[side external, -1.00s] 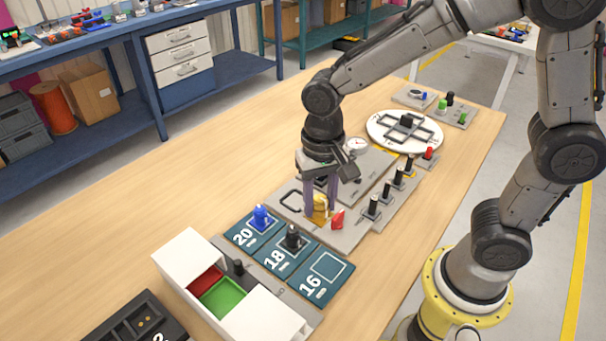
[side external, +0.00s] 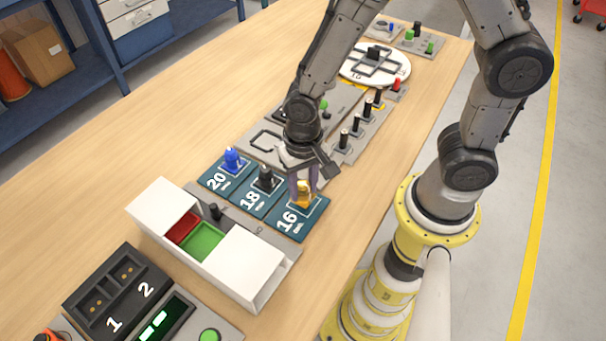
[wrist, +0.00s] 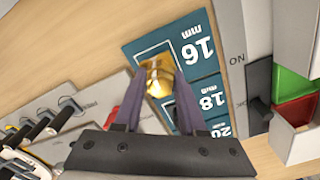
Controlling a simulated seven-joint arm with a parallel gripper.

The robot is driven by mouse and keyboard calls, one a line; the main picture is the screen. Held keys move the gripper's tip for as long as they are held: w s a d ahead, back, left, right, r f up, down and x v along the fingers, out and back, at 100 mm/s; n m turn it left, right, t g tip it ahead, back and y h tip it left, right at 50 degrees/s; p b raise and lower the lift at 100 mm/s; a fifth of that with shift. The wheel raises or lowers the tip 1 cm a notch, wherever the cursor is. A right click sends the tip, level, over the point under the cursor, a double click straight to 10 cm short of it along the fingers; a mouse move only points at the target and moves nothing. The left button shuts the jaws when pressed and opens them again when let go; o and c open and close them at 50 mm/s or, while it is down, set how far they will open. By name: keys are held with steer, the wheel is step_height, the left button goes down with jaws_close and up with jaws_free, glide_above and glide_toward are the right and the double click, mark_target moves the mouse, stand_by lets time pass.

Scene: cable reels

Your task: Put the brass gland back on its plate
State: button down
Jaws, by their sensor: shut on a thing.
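The brass gland (side external: 302,194) is a gold-coloured piece between the fingers of my gripper (side external: 303,183), which is shut on it. It is over the teal plate marked 16 (side external: 289,220); I cannot tell whether it touches the plate. In the wrist view the brass gland (wrist: 158,80) shows at the fingertips (wrist: 158,78), over the outlined square of the 16 mm plate (wrist: 196,27). The plate marked 18 (side external: 248,200) holds a black gland (side external: 265,179). The plate marked 20 (side external: 216,180) holds a blue gland (side external: 233,160).
A white box with red and green compartments (side external: 253,262) stands left of the plates. A grey board with several black pegs (side external: 344,142) lies behind my gripper. A round white turntable (side external: 352,70) is farther back. The wooden table is bare along its left side.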

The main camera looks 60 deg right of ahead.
steer(key=shift+f, duration=0.55)
steer(key=shift+f, duration=0.2)
steer(key=shift+c, duration=2)
jaws_free()
steer(key=shift+f, duration=0.1)
step_height(320, 180, up, 8)
steer(key=shift+r, duration=0.1)
